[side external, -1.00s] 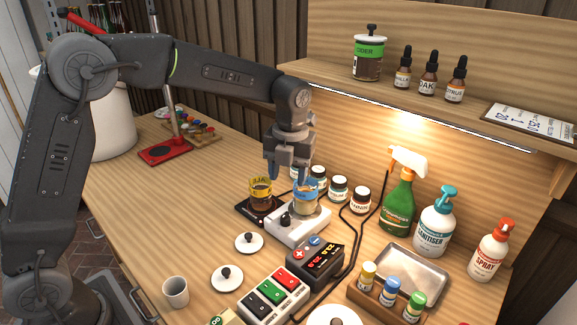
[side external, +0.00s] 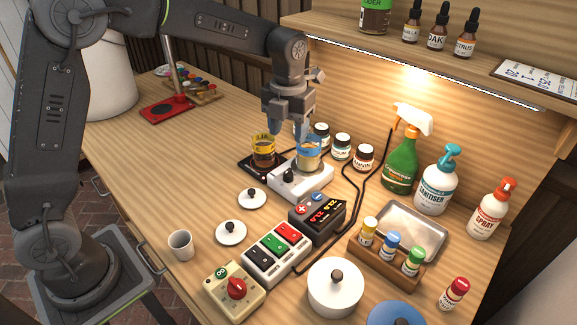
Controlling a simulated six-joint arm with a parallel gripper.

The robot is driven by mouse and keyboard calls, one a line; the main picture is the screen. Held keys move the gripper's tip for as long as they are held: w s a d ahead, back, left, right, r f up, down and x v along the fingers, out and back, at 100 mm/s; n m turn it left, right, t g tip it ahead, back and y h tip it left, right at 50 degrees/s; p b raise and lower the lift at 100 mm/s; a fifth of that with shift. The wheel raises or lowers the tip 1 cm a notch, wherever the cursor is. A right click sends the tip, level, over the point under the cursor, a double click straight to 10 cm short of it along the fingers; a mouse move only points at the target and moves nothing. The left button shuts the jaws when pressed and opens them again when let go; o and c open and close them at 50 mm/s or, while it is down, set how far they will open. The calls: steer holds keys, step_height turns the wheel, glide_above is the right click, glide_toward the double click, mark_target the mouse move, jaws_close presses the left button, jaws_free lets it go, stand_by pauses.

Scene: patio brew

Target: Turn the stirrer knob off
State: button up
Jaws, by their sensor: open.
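The stirrer is a white box (side external: 312,185) on the wooden bench, with a black knob (side external: 289,176) on its front left. A glass beaker with a blue label (side external: 308,156) and amber contents stands on top of it. My gripper (side external: 289,132) is open and points down over the stirrer's back left. Its right finger overlaps the beaker's rim in the picture; I cannot tell whether they touch. The knob is in clear view below the fingers, apart from them. The knob's setting is too small to read.
A yellow-labelled beaker (side external: 264,150) on a dark plate stands left of the stirrer. Small jars (side external: 342,147) stand behind it. A dark display box (side external: 318,215) and a button box (side external: 276,253) sit in front. Black cables run to the right.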

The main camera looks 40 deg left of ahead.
mark_target(288, 170)
step_height(288, 170, down, 12)
stand_by(0.4)
steer(key=shift+c, duration=0.5)
steer(key=c, duration=0.8)
steer(key=shift+n, duration=1.6)
steer(key=shift+c, duration=0.2)
steer(key=o, duration=0.9)
steer(key=shift+o, duration=0.2)
steer(key=shift+r, duration=0.1)
step_height(288, 170, up, 14)
